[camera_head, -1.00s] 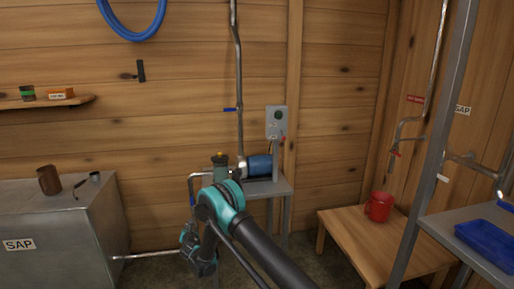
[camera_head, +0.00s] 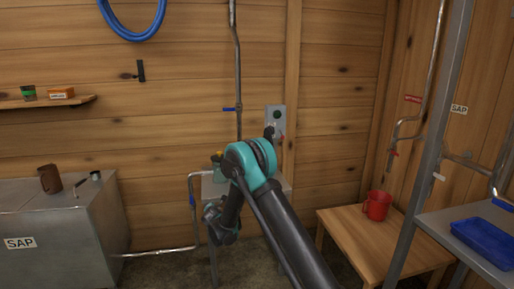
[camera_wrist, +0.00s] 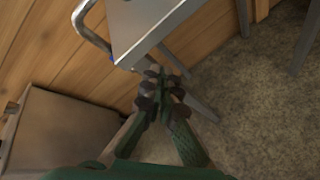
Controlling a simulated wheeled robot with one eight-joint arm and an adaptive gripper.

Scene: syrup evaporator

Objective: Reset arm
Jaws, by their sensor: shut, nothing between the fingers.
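My arm reaches up and forward from the bottom of the head view, with its teal elbow in front of the small grey pump table (camera_head: 282,184). The forearm folds down to the left of that elbow. My gripper shows in the wrist view (camera_wrist: 160,82), its dark fingertips together with nothing between them. It is in the air near the edge and leg of the small table (camera_wrist: 150,35). In the head view the gripper's fingers are too small and dark to make out.
A grey SAP tank (camera_head: 60,240) stands at left with a brown mug (camera_head: 48,179) on top. A pipe (camera_head: 160,252) runs low from it. A wooden table (camera_head: 375,250) with a red mug (camera_head: 377,205) and a metal shelf with a blue tray (camera_head: 484,240) stand at right.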

